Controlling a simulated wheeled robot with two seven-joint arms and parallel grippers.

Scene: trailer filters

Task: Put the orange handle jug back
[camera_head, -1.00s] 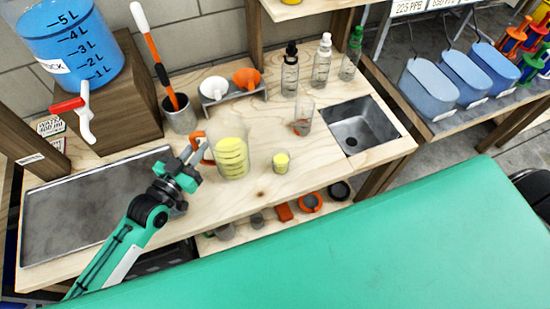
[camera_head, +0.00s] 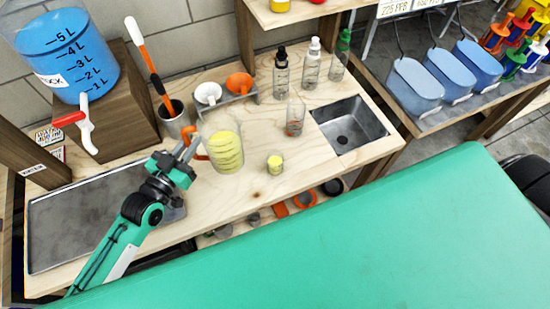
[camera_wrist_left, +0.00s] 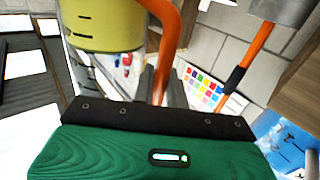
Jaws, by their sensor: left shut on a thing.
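The jug (camera_head: 226,154) is clear with yellow contents and an orange handle (camera_head: 193,142). In the head view it is over the wooden counter, left of a small cup with yellow contents (camera_head: 275,164). My left gripper (camera_head: 188,147) is shut on the orange handle from the left. The left wrist view shows the handle (camera_wrist_left: 170,40) running down between the fingers, with the yellow contents (camera_wrist_left: 104,24) beside it. I cannot tell whether the jug's base touches the counter. My right gripper is not in view.
A grey tray (camera_head: 82,215) lies left on the counter (camera_head: 290,185). Behind the jug are a metal cup (camera_head: 174,118) with an orange-handled tool, and a holder with white and orange funnels (camera_head: 239,83). A clear beaker (camera_head: 295,118) and a sink (camera_head: 345,138) are right.

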